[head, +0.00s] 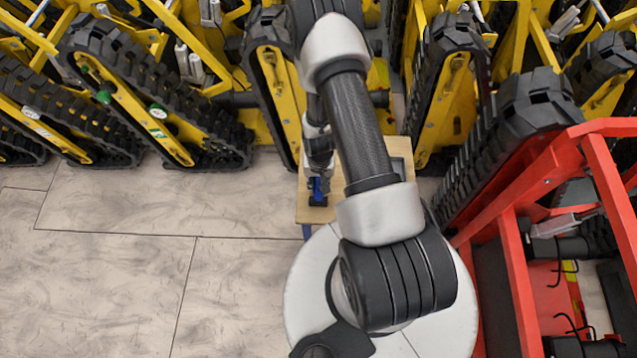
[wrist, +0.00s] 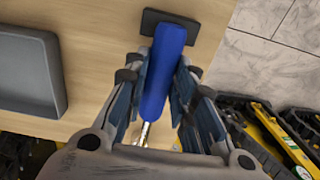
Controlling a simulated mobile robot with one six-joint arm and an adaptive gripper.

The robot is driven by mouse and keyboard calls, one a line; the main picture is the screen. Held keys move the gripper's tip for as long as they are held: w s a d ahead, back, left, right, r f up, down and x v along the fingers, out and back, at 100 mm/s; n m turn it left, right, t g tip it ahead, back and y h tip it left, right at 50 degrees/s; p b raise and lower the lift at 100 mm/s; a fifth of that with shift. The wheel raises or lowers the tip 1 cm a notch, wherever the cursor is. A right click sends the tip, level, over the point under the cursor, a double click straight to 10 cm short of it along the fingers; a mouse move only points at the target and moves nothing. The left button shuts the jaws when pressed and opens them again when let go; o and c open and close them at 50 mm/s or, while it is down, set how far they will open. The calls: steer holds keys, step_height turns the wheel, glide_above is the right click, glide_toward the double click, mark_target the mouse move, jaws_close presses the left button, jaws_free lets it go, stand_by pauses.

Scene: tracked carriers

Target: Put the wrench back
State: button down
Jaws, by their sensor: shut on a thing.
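A tool with a blue handle (wrist: 163,68) and a bright metal shaft stands between the fingers of my gripper (wrist: 161,82) in the wrist view. My gripper is shut on the handle. The tool's metal end is mostly hidden by the gripper, so I cannot tell whether it is the wrench. The handle's far end overlaps a small black block (wrist: 189,31) on a wooden board; I cannot tell whether they touch. In the head view the blue handle (head: 318,185) shows just below my gripper (head: 320,172).
The wooden board (head: 305,212) also carries a grey shallow tray (wrist: 27,72), left in the wrist view. Yellow tracked carriers (head: 155,120) stand close behind, and a red one (head: 510,265) at right. The tiled floor (head: 120,255) at left is clear.

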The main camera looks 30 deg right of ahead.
steer(key=c, duration=1.3)
jaws_free()
steer(key=shift+c, duration=0.2)
steer(key=shift+r, duration=0.1)
